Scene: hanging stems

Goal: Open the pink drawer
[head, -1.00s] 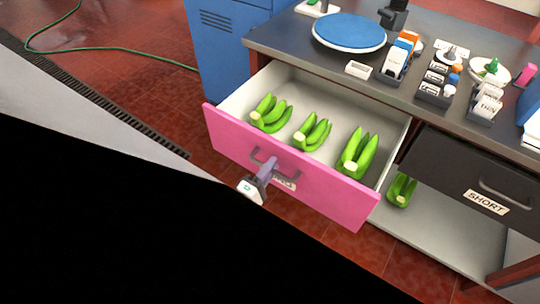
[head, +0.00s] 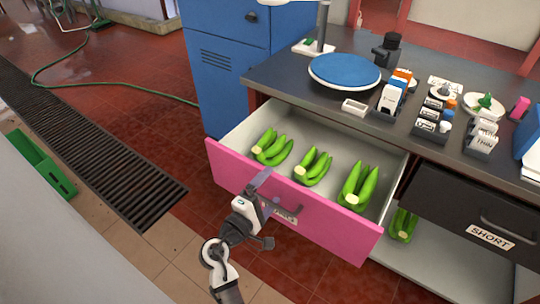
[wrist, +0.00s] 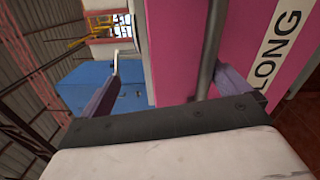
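The pink drawer (head: 330,222) is pulled out of the dark workbench, its light inside showing. Three bunches of green bananas (head: 312,168) lie in it. A grey bar handle (head: 290,211) and a label are on its front; the label reads LONG in the wrist view. My gripper (head: 260,180) is at the left part of the handle. In the wrist view my gripper (wrist: 168,85) has its fingers wide apart. The handle bar (wrist: 210,45) runs between them, nearer the right finger; whether they touch is unclear.
A black drawer marked SHORT (head: 475,215) is right of the pink one. Another green bunch (head: 402,225) lies on the shelf below. A blue cabinet (head: 230,65) stands behind left. The worktop (head: 285,78) holds a blue round plate (head: 344,70) and small boxes.

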